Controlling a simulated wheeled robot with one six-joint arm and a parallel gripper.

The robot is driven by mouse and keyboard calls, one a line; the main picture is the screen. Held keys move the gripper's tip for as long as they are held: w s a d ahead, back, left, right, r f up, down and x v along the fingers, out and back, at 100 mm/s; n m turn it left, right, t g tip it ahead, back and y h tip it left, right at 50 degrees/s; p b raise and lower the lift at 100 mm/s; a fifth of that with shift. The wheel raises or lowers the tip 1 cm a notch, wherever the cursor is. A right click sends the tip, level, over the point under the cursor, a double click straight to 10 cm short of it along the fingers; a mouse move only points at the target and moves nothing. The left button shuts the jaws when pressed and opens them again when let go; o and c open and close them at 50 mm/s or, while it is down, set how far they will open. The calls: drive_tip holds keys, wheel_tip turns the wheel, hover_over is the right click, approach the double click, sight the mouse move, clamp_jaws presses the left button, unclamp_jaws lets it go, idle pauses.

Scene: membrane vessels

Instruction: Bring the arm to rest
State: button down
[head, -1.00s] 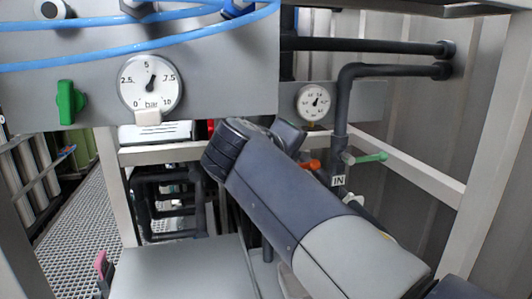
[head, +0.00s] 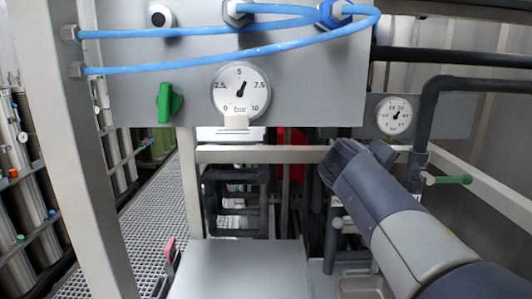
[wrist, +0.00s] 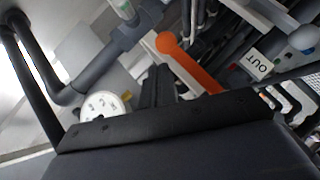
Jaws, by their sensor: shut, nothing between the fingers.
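My arm (head: 400,225) reaches in from the lower right in the head view, slanting up and left. Its end is in front of the frame below the gauge panel. My gripper (wrist: 158,74) shows in the wrist view as two dark fingers close together, shut and empty, partly hidden behind a dark edge of my own wrist. In the head view I cannot make out its fingertips. In the wrist view it points toward pipes, an orange handle (wrist: 188,62) and a white dial gauge (wrist: 103,104). I cannot tell its distance from them.
A grey panel with a pressure gauge (head: 240,92), a green valve handle (head: 168,103) and blue hoses (head: 200,60) stands ahead. A smaller gauge (head: 394,115) and a dark pipe (head: 428,120) are near my arm. A grey flat top (head: 240,270) below is clear.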

drive_tip(key=shift+w+d+f, duration=0.2)
drive_tip(key=shift+w+d, duration=0.2)
drive_tip(key=shift+w, duration=0.05)
